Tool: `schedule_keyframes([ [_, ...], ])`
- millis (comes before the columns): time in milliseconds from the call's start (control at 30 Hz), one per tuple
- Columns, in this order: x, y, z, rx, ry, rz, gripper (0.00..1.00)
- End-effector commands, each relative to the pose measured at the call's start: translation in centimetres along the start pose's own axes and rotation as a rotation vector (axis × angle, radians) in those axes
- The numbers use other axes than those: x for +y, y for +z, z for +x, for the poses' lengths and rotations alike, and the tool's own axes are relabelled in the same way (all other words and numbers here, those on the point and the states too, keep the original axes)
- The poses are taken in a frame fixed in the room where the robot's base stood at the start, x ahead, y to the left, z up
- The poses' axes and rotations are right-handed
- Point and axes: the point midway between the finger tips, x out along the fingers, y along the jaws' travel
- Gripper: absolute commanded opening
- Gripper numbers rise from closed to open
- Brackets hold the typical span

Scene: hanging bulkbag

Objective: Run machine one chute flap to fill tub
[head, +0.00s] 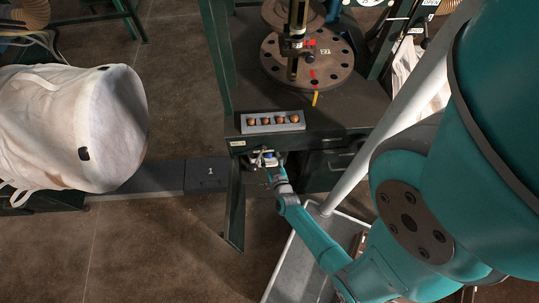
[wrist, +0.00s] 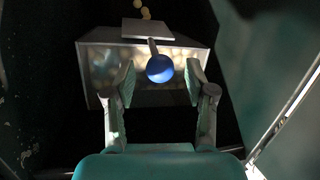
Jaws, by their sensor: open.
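In the wrist view, a blue ball knob (wrist: 160,68) on a short grey stem sits between the fingertips of my gripper (wrist: 161,82). The fingers are open on either side of it, with gaps showing. The stem reaches up to a pale flat plate (wrist: 147,29), which looks like the flap. Behind the knob is a grey box (wrist: 183,42) with pale rounded shapes in its front, blurred. Small yellowish balls (wrist: 145,13) show beyond the plate. In the head view, my gripper (head: 264,160) is at the machine's front, below the tabletop. I cannot make out which thing is the tub.
The machine table (head: 355,115) carries a round holed plate (head: 335,75) and a grey tray (head: 248,128) of several brown balls. A grey block (head: 205,183) marked 1 lies on the floor. A white bulk bag (head: 110,125) hangs at left. A pale slanted post (head: 365,160) stands right.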

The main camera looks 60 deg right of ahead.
Motion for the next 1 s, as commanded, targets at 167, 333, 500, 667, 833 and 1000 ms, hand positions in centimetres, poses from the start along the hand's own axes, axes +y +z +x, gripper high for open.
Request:
schedule_keyframes([
  [167, -0.1, 0.1, -3.6, -0.002, -0.004, 0.001, 0.55],
  [333, -0.1, 0.1, -7.1, -0.001, -0.004, 0.000, 0.55],
  [500, -0.1, -0.1, -9.0, 0.002, -0.004, 0.000, 0.55],
  [667, 0.0, 0.0, -10.0, -0.001, -0.002, 0.000, 0.55],
  [833, 0.0, -0.1, -10.2, 0.000, 0.000, 0.000, 0.55],
  [1000, 0.0, 0.0, -10.2, 0.000, 0.000, 0.000, 0.55],
])
